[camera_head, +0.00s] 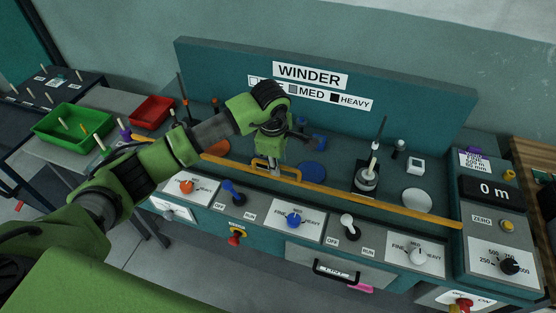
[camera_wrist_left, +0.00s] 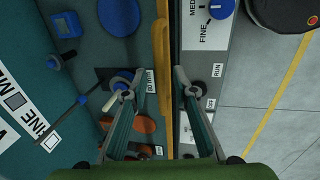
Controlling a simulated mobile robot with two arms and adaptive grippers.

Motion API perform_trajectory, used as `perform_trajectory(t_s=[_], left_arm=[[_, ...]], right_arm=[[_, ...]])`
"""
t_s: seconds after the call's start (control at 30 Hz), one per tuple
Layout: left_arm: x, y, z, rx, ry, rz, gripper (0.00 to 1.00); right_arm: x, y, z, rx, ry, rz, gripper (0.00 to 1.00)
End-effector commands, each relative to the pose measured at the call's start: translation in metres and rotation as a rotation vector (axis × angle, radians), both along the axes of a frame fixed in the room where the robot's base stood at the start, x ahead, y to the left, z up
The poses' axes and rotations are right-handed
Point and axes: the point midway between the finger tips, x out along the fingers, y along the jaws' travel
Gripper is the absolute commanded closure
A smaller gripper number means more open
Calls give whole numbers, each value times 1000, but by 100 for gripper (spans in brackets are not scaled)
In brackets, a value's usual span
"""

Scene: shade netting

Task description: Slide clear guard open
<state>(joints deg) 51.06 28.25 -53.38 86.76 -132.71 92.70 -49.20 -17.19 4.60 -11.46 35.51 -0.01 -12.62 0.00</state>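The clear guard's own pane is hard to make out. An orange-yellow bar (camera_head: 345,195) runs along the front edge of the winder bench, with a raised yellow handle (camera_head: 262,165) on its left part. The bar and handle also show in the left wrist view (camera_wrist_left: 161,70), running down the picture. My left gripper (camera_head: 266,163) points down over the handle. In the left wrist view my left gripper (camera_wrist_left: 155,82) has its two fingers spread wide, one on each side of the bar, with nothing clamped between them. Contact with the handle cannot be told. My right gripper is not in view.
The front panel carries a blue knob (camera_head: 294,220), a white lever (camera_head: 347,224) and other switches. A spindle (camera_head: 368,172) stands behind the bar. The WINDER backboard (camera_head: 420,100) rises behind. A green bin (camera_head: 72,150) and red bin (camera_head: 152,110) sit left.

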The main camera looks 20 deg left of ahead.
Motion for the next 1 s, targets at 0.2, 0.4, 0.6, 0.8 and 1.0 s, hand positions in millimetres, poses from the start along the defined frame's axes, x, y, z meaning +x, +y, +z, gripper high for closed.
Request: perform_trajectory(t_s=[0.2,0.4,0.6,0.8,1.0], left_arm=[[0,0,0,0,0,0,92],[0,0,0,-1,0,0,100],[0,0,-11,0,1,0,100],[0,0,-35,1,1,1,100],[-1,0,-43,0,3,2,100]], right_arm=[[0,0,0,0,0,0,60],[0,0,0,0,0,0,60],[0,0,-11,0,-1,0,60],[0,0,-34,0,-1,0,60],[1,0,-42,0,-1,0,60]])
